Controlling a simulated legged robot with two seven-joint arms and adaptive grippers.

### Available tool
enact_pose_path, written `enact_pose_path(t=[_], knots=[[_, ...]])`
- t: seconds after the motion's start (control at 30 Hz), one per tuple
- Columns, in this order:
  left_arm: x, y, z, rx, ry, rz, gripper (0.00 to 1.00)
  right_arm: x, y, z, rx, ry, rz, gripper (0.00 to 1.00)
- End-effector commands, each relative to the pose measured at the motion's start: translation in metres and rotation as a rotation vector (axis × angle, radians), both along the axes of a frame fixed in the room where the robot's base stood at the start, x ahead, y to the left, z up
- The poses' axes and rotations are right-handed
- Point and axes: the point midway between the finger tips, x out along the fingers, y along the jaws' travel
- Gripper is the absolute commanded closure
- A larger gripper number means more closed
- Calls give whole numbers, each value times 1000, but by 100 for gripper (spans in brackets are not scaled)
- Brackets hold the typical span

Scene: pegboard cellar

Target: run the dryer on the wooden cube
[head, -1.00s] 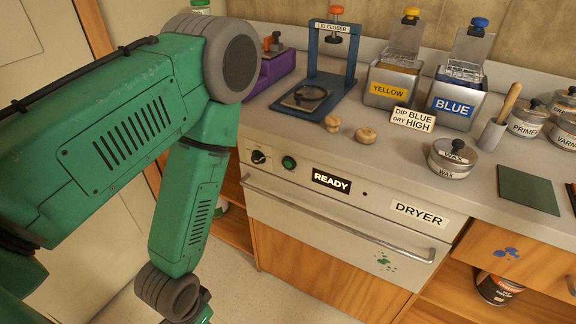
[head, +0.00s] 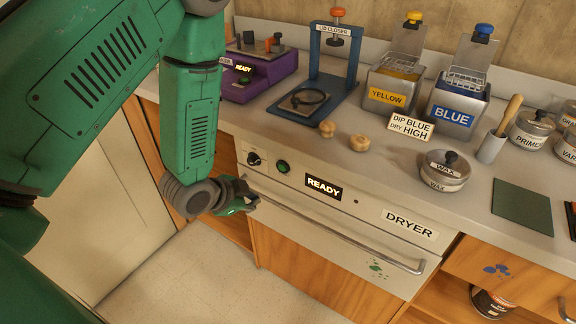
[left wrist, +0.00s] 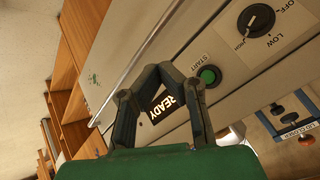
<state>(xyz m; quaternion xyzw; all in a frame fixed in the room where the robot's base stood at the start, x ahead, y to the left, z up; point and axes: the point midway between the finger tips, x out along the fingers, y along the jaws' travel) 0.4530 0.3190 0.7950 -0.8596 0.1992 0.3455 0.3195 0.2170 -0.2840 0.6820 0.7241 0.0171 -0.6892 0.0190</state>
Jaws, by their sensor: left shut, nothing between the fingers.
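The dryer (head: 300,222) is built in under the counter, its front closed, and its display (head: 323,187) reads READY. Its dial (head: 254,159) also shows in the left wrist view (left wrist: 256,20), with OFF, LOW and HIGH marks; the pointer seems turned toward HIGH. The green START button (head: 283,167) is right of the dial and shows in the left wrist view (left wrist: 208,75). My left gripper (head: 250,200) is shut and empty, close to the left end of the dryer handle (head: 330,236); I cannot tell whether it touches. No wooden cube is visible. My right gripper is out of view.
On the counter stand a purple machine (head: 262,70), a blue lid closer (head: 312,85), yellow (head: 390,95) and blue (head: 450,112) dip tanks, a "DIP BLUE DRY HIGH" sign (head: 410,128) and a wax pot (head: 445,170). Floor before the dryer is clear.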

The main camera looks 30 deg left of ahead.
Motion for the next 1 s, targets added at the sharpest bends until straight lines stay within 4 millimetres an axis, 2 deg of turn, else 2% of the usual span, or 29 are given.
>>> enact_pose_path(t=[0.5, 1.0], knots=[[8, -3, 4, 9, -12, -10, 100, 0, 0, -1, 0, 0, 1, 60], [72, -7, 3, 7, -13, -9, 100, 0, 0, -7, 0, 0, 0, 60]])
